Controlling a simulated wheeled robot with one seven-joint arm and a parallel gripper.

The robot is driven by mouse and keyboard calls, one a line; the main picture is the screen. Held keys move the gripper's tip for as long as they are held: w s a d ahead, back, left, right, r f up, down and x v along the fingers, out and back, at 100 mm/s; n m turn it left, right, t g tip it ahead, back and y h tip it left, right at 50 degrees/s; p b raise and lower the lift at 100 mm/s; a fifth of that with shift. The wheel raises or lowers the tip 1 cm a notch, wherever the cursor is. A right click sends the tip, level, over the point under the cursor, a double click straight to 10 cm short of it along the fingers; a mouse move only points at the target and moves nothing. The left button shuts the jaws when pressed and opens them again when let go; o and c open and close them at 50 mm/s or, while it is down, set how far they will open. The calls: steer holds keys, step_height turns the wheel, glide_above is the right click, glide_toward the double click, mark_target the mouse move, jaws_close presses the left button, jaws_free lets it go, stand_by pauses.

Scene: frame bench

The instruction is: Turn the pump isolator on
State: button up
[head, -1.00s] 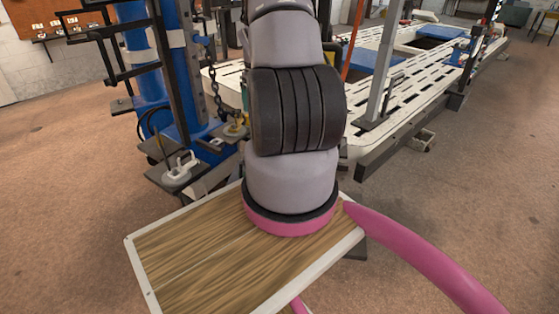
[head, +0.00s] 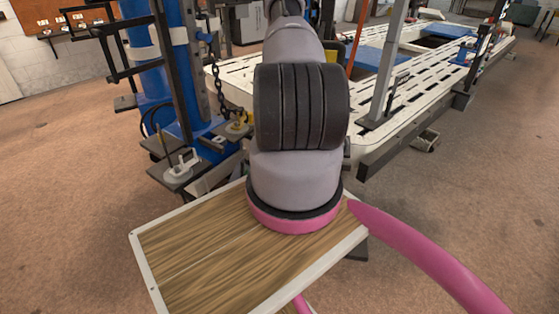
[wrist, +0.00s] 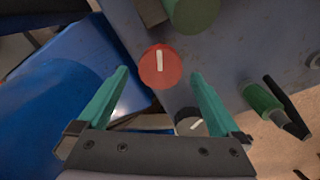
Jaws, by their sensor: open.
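In the wrist view a round red knob (wrist: 150,72) with a white pointer line sits on a grey panel (wrist: 235,45). It may be the pump isolator; I read no label. Its line runs nearly up and down in the picture. My gripper (wrist: 160,73) is open, its two green fingers apart, with the knob showing between and slightly beyond the fingertips. I cannot tell whether they touch it. A dark knob (wrist: 187,123) with a white mark shows lower, partly hidden by the right finger and gripper body. The head view shows neither gripper nor knob; my arm blocks that side.
In the wrist view, a green cylinder (wrist: 194,12) stands above the red knob and a green-and-black fitting (wrist: 262,99) lies right. A blue surface (wrist: 50,110) fills the left. In the head view, a white slotted frame bench (head: 420,105) and blue post (head: 150,60) stand ahead.

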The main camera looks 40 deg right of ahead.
steer(key=shift+f, duration=1.65)
steer(key=c, duration=1.3)
steer(key=shift+m, duration=0.4)
steer(key=m, duration=1.2)
steer(key=shift+m, duration=0.3)
